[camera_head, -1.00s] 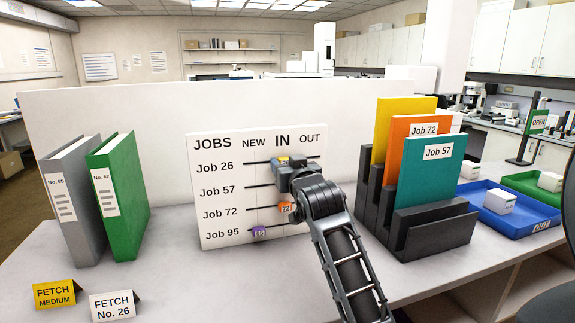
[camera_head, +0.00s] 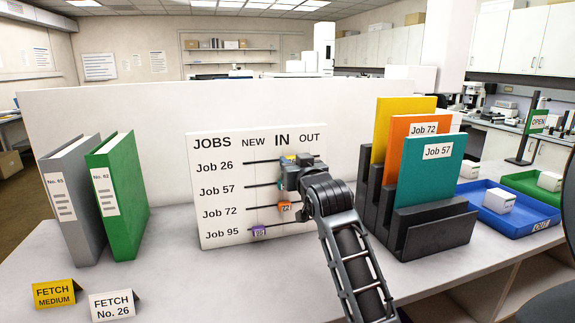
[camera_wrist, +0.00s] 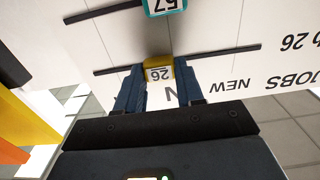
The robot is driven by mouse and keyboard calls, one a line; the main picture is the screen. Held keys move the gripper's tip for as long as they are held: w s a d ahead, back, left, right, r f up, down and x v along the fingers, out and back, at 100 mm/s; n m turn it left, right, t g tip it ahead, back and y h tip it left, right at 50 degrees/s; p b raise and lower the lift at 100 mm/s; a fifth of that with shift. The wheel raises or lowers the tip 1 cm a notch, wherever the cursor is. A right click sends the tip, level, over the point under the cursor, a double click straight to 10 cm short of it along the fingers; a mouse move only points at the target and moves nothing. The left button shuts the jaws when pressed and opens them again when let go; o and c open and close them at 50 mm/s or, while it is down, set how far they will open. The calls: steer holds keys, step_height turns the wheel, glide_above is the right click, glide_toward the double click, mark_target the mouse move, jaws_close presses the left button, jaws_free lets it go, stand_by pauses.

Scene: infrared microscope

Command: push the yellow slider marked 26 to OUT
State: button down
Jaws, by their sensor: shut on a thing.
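The white JOBS board (camera_head: 212,230) stands upright on the desk, with NEW, IN and OUT columns and a dark rail for each job. My gripper (camera_head: 289,163) is at the Job 26 rail, around the IN column. In the wrist view, which is upside down, my gripper (camera_wrist: 159,77) is shut on the yellow slider marked 26 (camera_wrist: 159,70), one finger on each side. The slider sits by the N of IN; a stretch of bare rail runs on toward the OUT side. In the head view my gripper hides most of the yellow slider.
The teal slider 57 (camera_wrist: 166,6) is on the neighbouring rail. The orange slider 72 (camera_head: 284,206) and purple slider 95 (camera_head: 259,231) are lower. A dark rack (camera_head: 432,230) with job folders stands right of the board. Green binder (camera_head: 122,200) stands left.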

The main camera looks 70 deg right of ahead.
steer(key=s+d, duration=0.4)
steer(key=shift+s+b, duration=0.35)
steer(key=shift+s, duration=0.05)
steer(key=c, duration=0.7)
jaws_free()
steer(key=shift+s, duration=0.1)
steer(key=b+v, duration=0.1)
steer(key=v, duration=0.6)
steer(key=shift+s+a+b, duration=0.15)
steer(key=shift+a+b, duration=0.15)
